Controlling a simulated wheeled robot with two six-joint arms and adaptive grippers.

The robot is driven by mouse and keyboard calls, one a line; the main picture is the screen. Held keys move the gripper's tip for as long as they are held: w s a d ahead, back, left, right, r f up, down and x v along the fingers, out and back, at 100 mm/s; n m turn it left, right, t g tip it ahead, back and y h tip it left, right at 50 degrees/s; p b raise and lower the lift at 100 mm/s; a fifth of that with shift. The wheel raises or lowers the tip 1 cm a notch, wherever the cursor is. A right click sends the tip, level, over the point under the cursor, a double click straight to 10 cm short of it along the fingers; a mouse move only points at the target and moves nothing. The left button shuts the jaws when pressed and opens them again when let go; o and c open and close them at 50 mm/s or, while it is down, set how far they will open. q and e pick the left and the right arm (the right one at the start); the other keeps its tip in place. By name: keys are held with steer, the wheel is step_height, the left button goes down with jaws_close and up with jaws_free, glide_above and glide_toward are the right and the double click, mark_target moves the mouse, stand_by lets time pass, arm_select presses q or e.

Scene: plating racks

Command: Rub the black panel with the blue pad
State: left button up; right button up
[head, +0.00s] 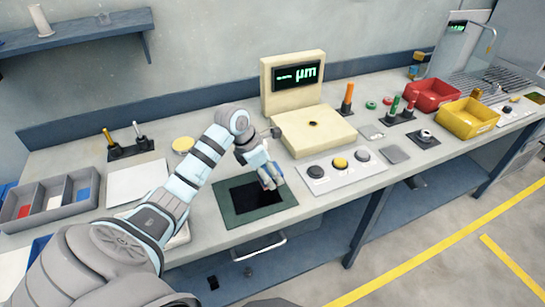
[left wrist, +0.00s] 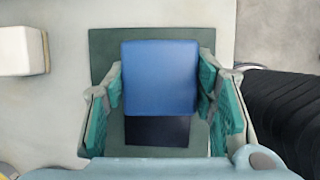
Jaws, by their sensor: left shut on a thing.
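The black panel (head: 262,199) lies in a dark green frame (head: 229,210) at the front edge of the bench. In the left wrist view, part of the black panel (left wrist: 157,132) shows below the blue pad (left wrist: 160,78), inside the green frame (left wrist: 103,47). My left gripper (head: 268,180) is over the panel and shut on the blue pad, with a finger on each side of it in the left wrist view (left wrist: 161,88). The pad covers much of the panel there. I cannot tell whether the pad touches the panel. My right gripper is not in view.
A cream gauge with a screen (head: 297,76) stands behind the panel. A button plate (head: 341,171) is to its right. A grey divided tray (head: 48,204) is at the left. Red (head: 432,94) and yellow (head: 468,116) bins stand at the right.

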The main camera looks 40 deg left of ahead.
arm_select(q)
steer(key=shift+w+d+r+p, duration=0.15)
steer(key=shift+r+p, duration=1.05)
steer(key=shift+r, duration=0.6)
steer(key=shift+f, duration=0.1)
